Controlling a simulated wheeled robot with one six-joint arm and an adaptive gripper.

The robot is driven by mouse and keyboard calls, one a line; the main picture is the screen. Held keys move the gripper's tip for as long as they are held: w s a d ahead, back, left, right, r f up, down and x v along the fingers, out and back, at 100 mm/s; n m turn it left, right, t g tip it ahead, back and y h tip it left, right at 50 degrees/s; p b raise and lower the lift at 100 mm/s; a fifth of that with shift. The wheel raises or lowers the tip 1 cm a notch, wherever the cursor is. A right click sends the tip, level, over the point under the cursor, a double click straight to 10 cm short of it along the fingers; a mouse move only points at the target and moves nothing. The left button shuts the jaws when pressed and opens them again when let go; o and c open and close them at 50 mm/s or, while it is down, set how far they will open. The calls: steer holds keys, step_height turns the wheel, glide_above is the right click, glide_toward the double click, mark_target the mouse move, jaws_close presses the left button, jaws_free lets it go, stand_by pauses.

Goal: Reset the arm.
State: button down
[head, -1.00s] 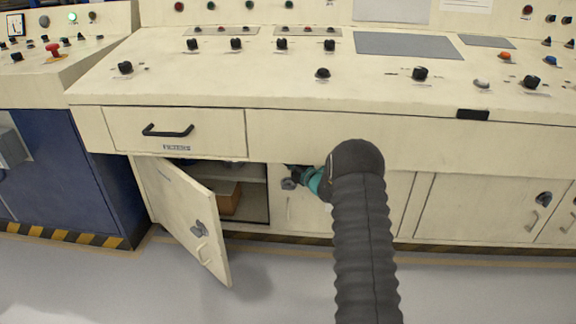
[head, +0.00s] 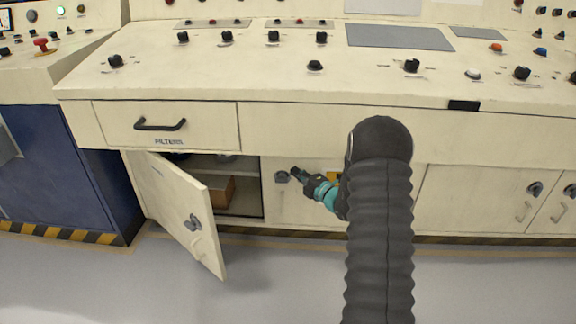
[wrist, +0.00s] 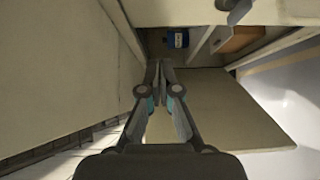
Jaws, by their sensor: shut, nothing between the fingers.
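My arm (head: 382,220) reaches down in front of the cream console. My gripper (head: 294,172) shows in the head view in front of the closed cupboard door, to the right of the open cupboard. In the wrist view my gripper (wrist: 160,64) has its fingertips together with nothing between them. The open cupboard door (head: 182,215) stands swung outward at the lower left. Part of my gripper is hidden behind my arm in the head view.
The cupboard holds a brown box (head: 216,190), and a blue container (wrist: 177,39) shows in the wrist view. A closed drawer (head: 166,127) marked FILTERS sits above. A blue cabinet (head: 62,170) stands left. The floor (head: 285,285) in front is clear.

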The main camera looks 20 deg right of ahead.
steer(key=s+a+f+n+g+y, duration=0.4)
steer(key=s+a+f+n+g, duration=0.3)
steer(key=n, duration=0.7)
steer(key=s+a+r+n+g, duration=0.2)
steer(key=s+a+n+g, duration=0.15)
steer(key=s+n, duration=0.35)
steer(key=s+a+r+n+g, duration=0.2)
steer(key=s+a+n+g, duration=0.15)
steer(key=s+n, duration=0.3)
steer(key=s+r+n+t+h, duration=0.1)
steer(key=s+r+n+h, duration=0.4)
steer(key=s+r+n, duration=0.4)
steer(key=s+r+n+t+h, duration=0.1)
steer(key=s+r+n+h, duration=0.4)
steer(key=s+r+n, duration=0.5)
steer(key=s+n, duration=0.3)
steer(key=s, duration=0.2)
steer(key=shift+s+r+t, duration=0.2)
steer(key=shift+s+t, duration=0.05)
steer(key=shift+t, duration=0.15)
